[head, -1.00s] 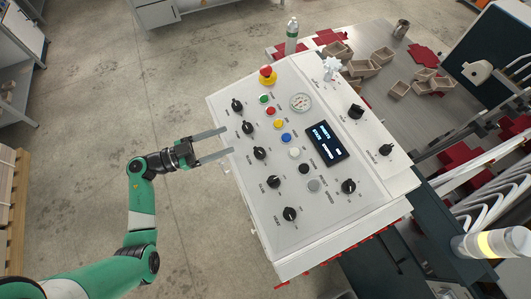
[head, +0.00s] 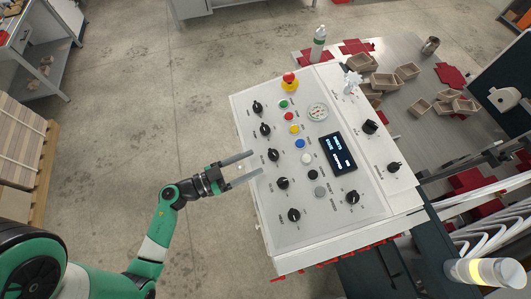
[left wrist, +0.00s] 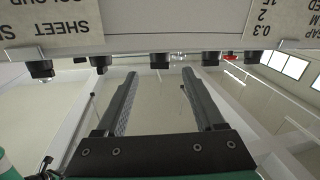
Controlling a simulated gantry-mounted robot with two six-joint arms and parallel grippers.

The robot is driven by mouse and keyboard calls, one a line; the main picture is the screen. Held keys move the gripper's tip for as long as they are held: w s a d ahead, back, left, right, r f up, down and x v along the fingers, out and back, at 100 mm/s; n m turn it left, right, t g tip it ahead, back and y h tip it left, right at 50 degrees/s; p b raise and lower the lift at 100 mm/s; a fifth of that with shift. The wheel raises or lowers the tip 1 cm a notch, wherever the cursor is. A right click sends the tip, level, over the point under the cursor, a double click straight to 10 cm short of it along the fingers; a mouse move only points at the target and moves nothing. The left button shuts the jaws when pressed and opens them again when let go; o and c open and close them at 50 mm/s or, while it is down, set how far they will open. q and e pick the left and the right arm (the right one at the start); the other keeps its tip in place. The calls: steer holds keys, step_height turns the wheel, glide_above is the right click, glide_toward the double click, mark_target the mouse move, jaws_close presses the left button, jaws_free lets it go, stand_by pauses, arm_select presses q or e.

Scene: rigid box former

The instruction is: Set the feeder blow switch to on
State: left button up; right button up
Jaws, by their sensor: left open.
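The white control panel (head: 240,118) carries a left column of several black rotary switches. These include an upper one (head: 257,106), a middle one (head: 273,154), one below it (head: 282,183) and the lowest (head: 294,214). Their labels are too small to read, so I cannot tell which is the feeder blow switch. My left gripper (head: 257,163) is open and empty at the panel's left edge, with its fingers toward the middle switches. In the left wrist view the open fingers (left wrist: 160,76) point toward a row of black knobs (left wrist: 160,61), with nothing between them.
The panel also has coloured buttons, a red emergency stop (head: 289,80), a round gauge (head: 318,112) and a dark display (head: 338,153). A bottle (head: 318,42) and small brown boxes (head: 385,81) stand behind.

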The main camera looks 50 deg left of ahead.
mark_target(271, 154)
arm_select(q)
steer(key=x, duration=0.5)
steer(key=shift+w, duration=0.3)
jaws_close()
